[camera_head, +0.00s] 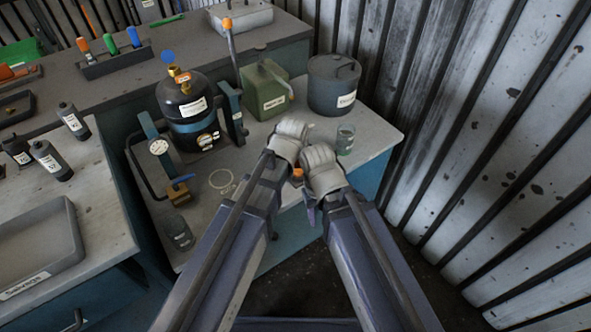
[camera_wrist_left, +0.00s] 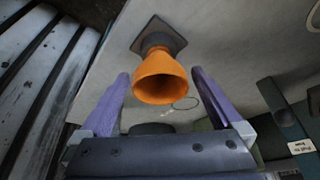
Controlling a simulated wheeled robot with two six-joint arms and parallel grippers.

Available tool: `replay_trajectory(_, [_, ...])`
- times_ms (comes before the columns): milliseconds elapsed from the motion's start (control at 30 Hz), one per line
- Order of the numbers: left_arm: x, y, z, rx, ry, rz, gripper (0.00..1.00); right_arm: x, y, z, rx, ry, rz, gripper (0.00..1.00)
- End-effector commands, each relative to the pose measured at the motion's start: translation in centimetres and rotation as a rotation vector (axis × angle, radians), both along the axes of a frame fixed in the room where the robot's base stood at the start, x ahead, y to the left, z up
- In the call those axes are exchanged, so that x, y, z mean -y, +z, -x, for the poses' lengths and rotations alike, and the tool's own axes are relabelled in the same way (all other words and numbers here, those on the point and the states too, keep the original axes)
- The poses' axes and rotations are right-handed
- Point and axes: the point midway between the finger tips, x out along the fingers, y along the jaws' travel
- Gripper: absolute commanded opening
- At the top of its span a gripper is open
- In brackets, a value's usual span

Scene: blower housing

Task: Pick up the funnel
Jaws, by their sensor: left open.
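The orange funnel (camera_wrist_left: 160,77) shows in the left wrist view, its wide mouth turned toward the camera and its narrow end at a dark square base (camera_wrist_left: 158,38) on the grey bench top. My left gripper (camera_wrist_left: 163,78) is open, with one purple finger on each side of the funnel and a visible gap to each. I cannot tell how deep the funnel sits between the fingers. In the head view only a small orange part of the funnel (camera_head: 298,175) shows between my two arms.
A black tank (camera_head: 190,115) with a gauge, a green canister (camera_head: 264,90), a grey drum (camera_head: 333,84) and a glass beaker (camera_head: 345,138) stand on the same bench. A thin ring (camera_head: 222,181) lies on it. A corrugated wall (camera_head: 480,120) rises on the right.

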Motion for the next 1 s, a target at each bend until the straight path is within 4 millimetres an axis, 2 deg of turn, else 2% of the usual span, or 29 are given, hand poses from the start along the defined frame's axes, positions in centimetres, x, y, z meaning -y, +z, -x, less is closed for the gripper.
replay_trajectory(33, [0.2,-1.4,-0.2,0.000,-0.001,0.000,1.00,0.0,-1.4,0.0,0.000,0.000,0.000,0.50])
replay_trajectory(133, [0.5,-2.2,-0.4,0.000,-0.001,0.000,1.00,0.0,-2.2,0.0,0.000,0.000,0.000,0.50])
replay_trajectory(433, [0.6,-2.2,-0.5,0.000,-0.001,0.000,1.00,0.0,-2.2,0.0,0.000,0.000,0.000,0.50])
replay_trajectory(900, [0.6,-2.2,-0.5,0.000,0.000,0.000,0.47,0.0,-2.2,0.0,0.000,0.000,0.000,0.50])
replay_trajectory(967, [0.6,-2.2,-0.5,0.000,0.000,0.000,0.41,0.0,-2.2,0.0,0.000,0.000,0.000,0.50])
replay_trajectory(1000, [0.6,-2.2,-0.5,0.000,0.000,0.000,0.41,0.0,-2.2,0.0,0.000,0.000,0.000,0.50])
